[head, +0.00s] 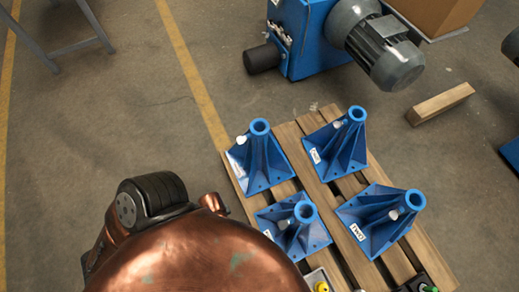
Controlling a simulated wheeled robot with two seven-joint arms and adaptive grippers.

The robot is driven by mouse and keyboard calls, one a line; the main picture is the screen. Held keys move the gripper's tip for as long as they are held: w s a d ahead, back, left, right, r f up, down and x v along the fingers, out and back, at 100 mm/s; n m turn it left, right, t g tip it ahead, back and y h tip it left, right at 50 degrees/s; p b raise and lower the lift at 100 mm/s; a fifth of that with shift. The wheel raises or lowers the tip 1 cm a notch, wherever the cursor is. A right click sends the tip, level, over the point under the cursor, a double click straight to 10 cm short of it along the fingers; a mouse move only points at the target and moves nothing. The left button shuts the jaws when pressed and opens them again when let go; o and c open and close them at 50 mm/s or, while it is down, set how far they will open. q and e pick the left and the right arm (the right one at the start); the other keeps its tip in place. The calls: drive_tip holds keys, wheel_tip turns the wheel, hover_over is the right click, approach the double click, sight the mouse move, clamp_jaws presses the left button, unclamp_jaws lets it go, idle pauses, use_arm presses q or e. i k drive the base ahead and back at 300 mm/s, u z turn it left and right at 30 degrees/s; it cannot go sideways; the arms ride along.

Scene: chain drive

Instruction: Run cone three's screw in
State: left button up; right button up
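Several blue ribbed cones stand on a wooden pallet, each with a pale screw head on its side. The back left cone (258,160) has its screw (241,140) sticking out at its upper left. The back right cone (338,148) has a screw (337,124) near its top. The front right cone (384,220) carries a label that seems to read TWO, and a screw (393,214). The front left cone (294,228) has a screw (282,224). I cannot read which cone is three. Neither gripper shows.
The pallet (412,262) has small items, yellow and green, at its front edge, partly cut off. A blue gearbox with a grey motor (385,55) stands behind it. A wooden block (440,104) lies to the right. My copper arm hides the lower left.

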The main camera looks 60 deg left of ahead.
sight(241, 139)
drive_tip(key=u, duration=0.1)
drive_tip(key=k, duration=0.35)
drive_tip(key=u, duration=1.25)
